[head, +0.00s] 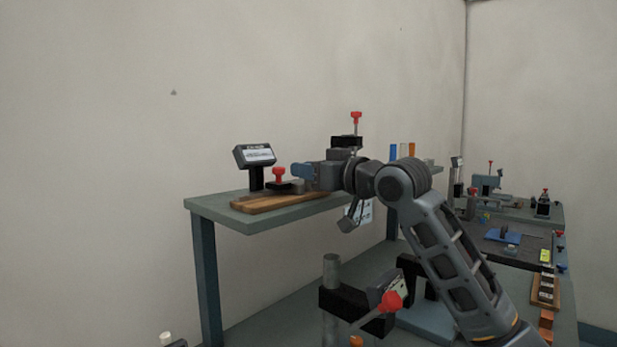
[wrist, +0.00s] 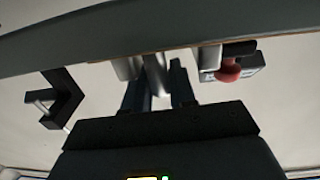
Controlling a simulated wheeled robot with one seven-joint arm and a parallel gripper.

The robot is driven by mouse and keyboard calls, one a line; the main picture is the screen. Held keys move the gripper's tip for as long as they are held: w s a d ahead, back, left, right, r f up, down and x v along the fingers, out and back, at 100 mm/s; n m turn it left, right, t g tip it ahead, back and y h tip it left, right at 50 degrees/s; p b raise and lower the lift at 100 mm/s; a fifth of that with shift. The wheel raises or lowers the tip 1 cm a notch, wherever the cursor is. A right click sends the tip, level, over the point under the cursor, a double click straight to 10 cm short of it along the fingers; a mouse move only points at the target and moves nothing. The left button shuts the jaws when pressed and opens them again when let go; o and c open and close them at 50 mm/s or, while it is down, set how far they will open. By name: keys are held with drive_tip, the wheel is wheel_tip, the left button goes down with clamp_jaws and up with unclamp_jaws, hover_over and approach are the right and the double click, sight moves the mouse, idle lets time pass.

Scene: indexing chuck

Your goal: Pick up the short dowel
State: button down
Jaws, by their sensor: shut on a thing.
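My gripper (head: 297,171) reaches left over the raised shelf, just right of a red knob. In the wrist view my gripper (wrist: 157,85) has its two dark fingers on either side of a pale grey, rod-like piece (wrist: 155,76) and is shut on it. The far end of this piece runs up towards the dark edge across the top of that view. I cannot tell for sure that it is the short dowel, or whether it is free of its support. In the head view the fingers and arm hide it.
The red knob (head: 278,174) sits on a dark clamp over a wooden board (head: 262,203), beside a display box (head: 255,155). Blue, white and orange upright pieces stand behind my arm. Below is a grey post (head: 331,270) with a black bracket. A second bench (head: 525,245) is at right.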

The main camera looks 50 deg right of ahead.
wheel_tip(320, 180, up, 10)
drive_tip(key=shift+f+b, duration=0.1)
drive_tip(key=shift+b, duration=0.25)
